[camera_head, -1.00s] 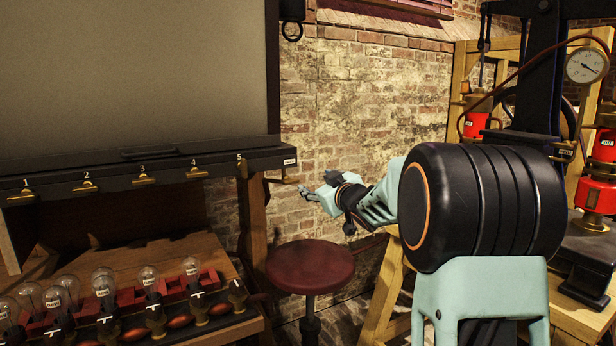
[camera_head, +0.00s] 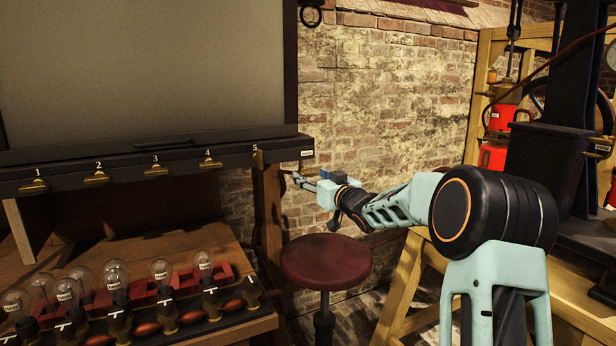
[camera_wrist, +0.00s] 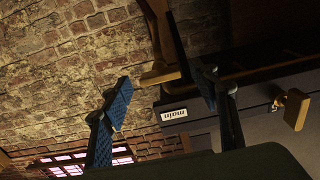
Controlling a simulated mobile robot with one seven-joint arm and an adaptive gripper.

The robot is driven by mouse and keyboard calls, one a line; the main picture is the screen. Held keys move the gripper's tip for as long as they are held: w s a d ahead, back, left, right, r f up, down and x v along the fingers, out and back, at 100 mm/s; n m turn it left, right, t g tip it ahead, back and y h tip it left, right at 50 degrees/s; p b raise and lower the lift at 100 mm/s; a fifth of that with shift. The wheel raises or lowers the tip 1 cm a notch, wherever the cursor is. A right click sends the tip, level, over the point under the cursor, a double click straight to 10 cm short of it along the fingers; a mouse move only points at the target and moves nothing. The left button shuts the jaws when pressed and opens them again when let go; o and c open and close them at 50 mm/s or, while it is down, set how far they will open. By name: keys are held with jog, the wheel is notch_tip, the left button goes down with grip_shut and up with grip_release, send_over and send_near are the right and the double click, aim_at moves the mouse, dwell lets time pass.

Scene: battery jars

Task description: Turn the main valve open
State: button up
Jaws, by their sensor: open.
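A white label reading "main" (camera_head: 307,153) is on the right end of the black bar (camera_head: 130,168). It shows upside down in the wrist view (camera_wrist: 174,115). A brass handle (camera_wrist: 160,75), which looks like the main valve's, sticks out beside that label. My gripper (camera_head: 298,179) is just below and in front of the label in the head view. In the wrist view my gripper (camera_wrist: 160,92) is open, with its fingers apart on either side of the handle's end. I cannot tell how far the handle is ahead of the fingertips. The gripper holds nothing.
Numbered brass levers (camera_head: 155,170) line the bar to the left. Several glass bulbs (camera_head: 115,280) stand on the bench below. A dark red stool (camera_head: 326,262) is under my arm. A brick wall (camera_head: 400,110) is behind. A wooden frame with red apparatus (camera_head: 498,120) stands right.

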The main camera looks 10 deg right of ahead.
jog(key=shift+x, duration=1.4)
jog(key=shift+c, duration=0.4)
jog(key=c, duration=1.1)
